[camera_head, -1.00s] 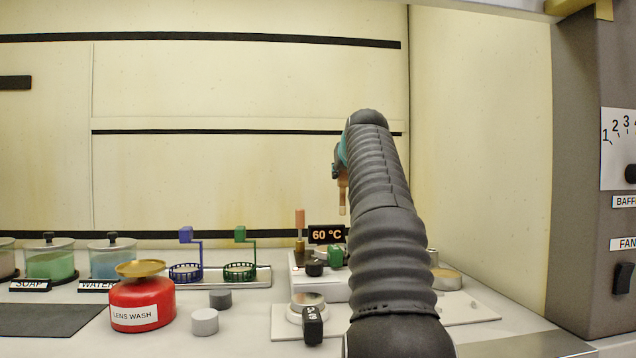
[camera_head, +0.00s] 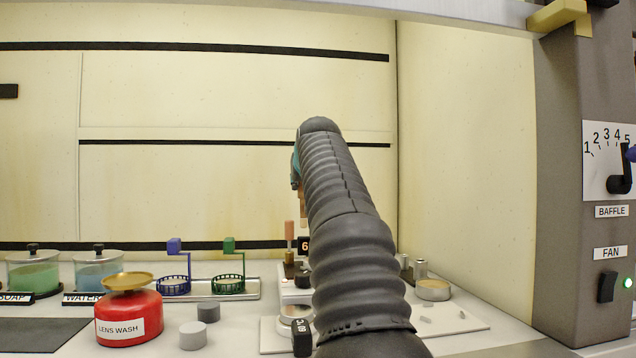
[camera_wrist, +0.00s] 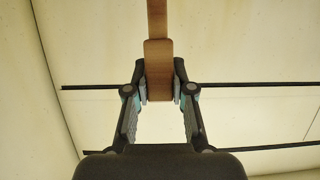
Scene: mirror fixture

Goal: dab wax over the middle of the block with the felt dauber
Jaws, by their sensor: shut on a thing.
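My gripper (camera_wrist: 160,88) is shut on a flat wooden handle (camera_wrist: 158,55), taken to be the felt dauber's, in the wrist view. The handle runs out of the top of that view, so its felt end does not show. In the head view the handle (camera_head: 303,206) hangs below my gripper (camera_head: 299,188), up in the air against the cream back wall, and my arm hides much of the gripper. I cannot pick out the block for sure; my arm covers part of the white heater unit (camera_head: 288,297) and its 60 °C display.
A red LENS WASH can (camera_head: 128,325) and grey cylinders (camera_head: 193,335) stand left of my arm. Wire baskets (camera_head: 229,284) and lidded jars (camera_head: 97,268) stand behind. At right, a white slab (camera_head: 470,320) lies near a tan-topped tin (camera_head: 433,290) and the grey control post (camera_head: 563,190).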

